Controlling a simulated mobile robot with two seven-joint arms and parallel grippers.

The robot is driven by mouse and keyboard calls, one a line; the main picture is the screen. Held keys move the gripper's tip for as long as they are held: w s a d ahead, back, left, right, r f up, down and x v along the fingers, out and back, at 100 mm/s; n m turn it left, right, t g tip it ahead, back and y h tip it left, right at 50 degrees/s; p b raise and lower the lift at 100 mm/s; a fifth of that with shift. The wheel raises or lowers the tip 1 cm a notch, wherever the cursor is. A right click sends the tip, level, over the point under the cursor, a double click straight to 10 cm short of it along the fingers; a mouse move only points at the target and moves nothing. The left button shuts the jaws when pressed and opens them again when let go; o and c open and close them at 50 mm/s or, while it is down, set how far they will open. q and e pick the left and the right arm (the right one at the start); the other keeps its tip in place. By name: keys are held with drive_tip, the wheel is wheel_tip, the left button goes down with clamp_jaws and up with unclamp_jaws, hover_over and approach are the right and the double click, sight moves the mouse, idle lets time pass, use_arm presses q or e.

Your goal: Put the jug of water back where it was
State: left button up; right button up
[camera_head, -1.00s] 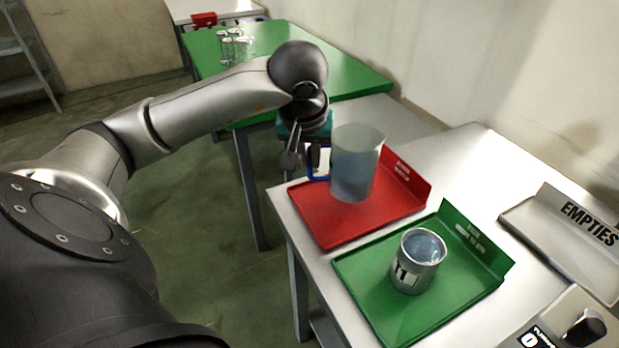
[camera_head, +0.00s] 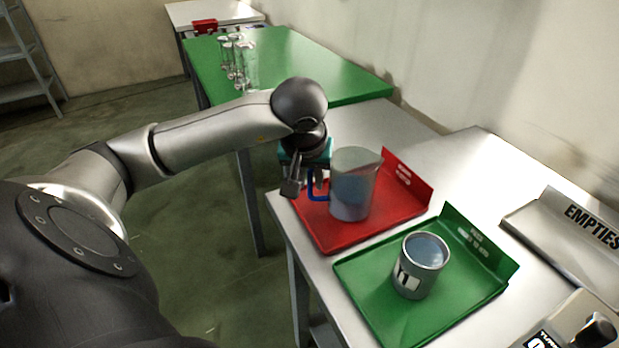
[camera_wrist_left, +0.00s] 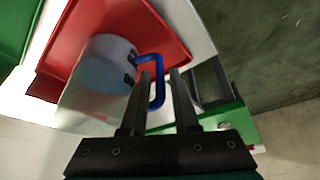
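The jug of water (camera_head: 353,188) is a clear grey-blue jug with a blue handle (camera_head: 317,190). It stands upright on the red tray (camera_head: 400,213), near its back left part. It also shows in the wrist view (camera_wrist_left: 97,75), with its handle (camera_wrist_left: 157,75). My left gripper (camera_head: 303,187) is at the jug's handle side. In the wrist view, the left gripper's fingers (camera_wrist_left: 164,78) are apart, with the handle's outer bar between them and a gap to the right finger. My right gripper is not in view.
A green tray (camera_head: 365,282) with a labelled metal can (camera_head: 421,266) of liquid lies in front of the red tray. An EMPTIES tray (camera_head: 540,235) and a device are at the right. A green table (camera_head: 310,65) with glassware stands behind.

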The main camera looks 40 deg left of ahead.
use_arm(q)
drive_tip(key=shift+o, duration=0.9)
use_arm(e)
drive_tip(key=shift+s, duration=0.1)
use_arm(q)
drive_tip(key=shift+r, duration=0.1)
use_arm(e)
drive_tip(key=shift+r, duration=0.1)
use_arm(q)
drive_tip(key=shift+r, duration=0.35)
drive_tip(key=p+v, duration=0.3)
drive_tip(key=v, duration=0.8)
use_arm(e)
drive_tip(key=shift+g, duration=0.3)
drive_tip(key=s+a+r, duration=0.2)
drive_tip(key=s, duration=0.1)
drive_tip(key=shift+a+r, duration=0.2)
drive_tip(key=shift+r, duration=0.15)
use_arm(q)
drive_tip(key=shift+s+d+r, duration=0.1)
drive_tip(key=shift+s+d, duration=0.05)
drive_tip(key=shift+d, duration=0.05)
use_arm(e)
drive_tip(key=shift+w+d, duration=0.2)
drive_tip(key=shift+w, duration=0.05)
